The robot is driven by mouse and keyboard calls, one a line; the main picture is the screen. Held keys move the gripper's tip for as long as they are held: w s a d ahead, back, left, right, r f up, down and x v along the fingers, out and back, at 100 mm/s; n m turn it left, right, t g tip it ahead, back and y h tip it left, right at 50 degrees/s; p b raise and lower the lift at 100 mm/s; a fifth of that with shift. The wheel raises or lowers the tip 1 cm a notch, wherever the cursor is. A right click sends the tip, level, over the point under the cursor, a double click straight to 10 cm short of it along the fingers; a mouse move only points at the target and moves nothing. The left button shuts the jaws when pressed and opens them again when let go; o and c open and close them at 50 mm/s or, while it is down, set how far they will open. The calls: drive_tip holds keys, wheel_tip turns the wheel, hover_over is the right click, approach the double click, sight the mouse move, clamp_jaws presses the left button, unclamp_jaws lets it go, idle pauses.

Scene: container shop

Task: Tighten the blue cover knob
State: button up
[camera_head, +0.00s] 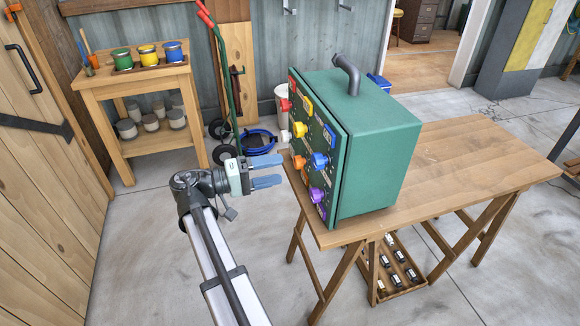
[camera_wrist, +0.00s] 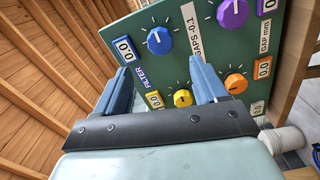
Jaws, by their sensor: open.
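A green box with a panel of coloured knobs stands on the wooden table. The blue knob (camera_head: 320,160) is on the panel's right part in the head view. In the wrist view the blue knob (camera_wrist: 159,40) has a white pointer line, beside a blue 0.0 display and the word FILTER. My gripper (camera_head: 267,172) is left of the panel in the head view, its blue fingers pointing at it, apart from the knobs. In the wrist view the open fingers (camera_wrist: 160,80) are empty, and the blue knob shows beyond them, between their directions.
The green box (camera_head: 385,150) has a grey pipe on top. The table (camera_head: 470,160) is clear to its right. A paint-can stand (camera_head: 135,80) is behind left.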

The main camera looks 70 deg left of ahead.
drive_tip(key=shift+s, duration=1.3)
drive_tip(key=shift+a, duration=0.1)
